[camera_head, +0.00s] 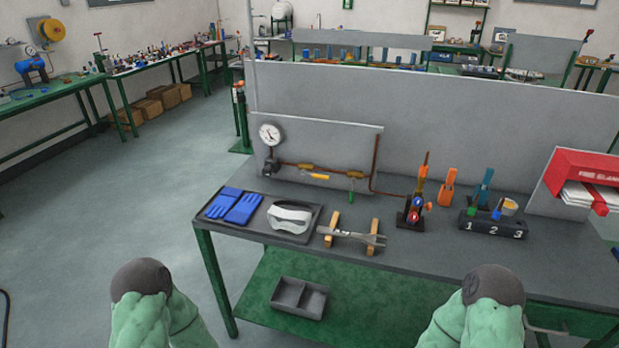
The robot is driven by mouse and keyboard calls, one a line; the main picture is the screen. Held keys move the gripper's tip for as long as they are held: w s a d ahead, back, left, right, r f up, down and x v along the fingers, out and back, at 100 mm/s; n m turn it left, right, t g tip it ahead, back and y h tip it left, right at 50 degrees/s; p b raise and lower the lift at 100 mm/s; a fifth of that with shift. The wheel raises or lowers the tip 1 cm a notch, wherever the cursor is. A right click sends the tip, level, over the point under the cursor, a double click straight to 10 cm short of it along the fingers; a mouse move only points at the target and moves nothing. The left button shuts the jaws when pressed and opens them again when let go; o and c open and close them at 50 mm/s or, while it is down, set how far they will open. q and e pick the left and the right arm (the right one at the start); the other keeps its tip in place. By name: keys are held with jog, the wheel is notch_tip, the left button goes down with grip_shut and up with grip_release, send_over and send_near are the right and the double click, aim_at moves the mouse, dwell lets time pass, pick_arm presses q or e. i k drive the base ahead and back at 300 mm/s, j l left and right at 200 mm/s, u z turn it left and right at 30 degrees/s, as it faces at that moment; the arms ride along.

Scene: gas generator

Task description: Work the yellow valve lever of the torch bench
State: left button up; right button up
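The yellow valve lever (319,177) lies roughly level on the copper pipe assembly in front of the grey back panel (335,140) of the torch bench (400,262). A brass-coloured valve body (305,166) sits just above it on the copper pipe. A green lever (351,196) hangs down from a second valve to its right. Two green-covered parts of my arms with dark caps show at the bottom left and bottom right, well in front of the lever. Neither gripper can be seen.
On the bench are a pressure gauge (270,134), blue gloves (236,207), goggles (290,217), a metal torch piece on wooden rests (350,237), an orange-and-red torch stand (414,206), a numbered block (490,227) and a red box (585,178). A grey divided bin (300,297) sits on the lower shelf.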

aim_at(316, 176)
jog(key=i+l, duration=0.7)
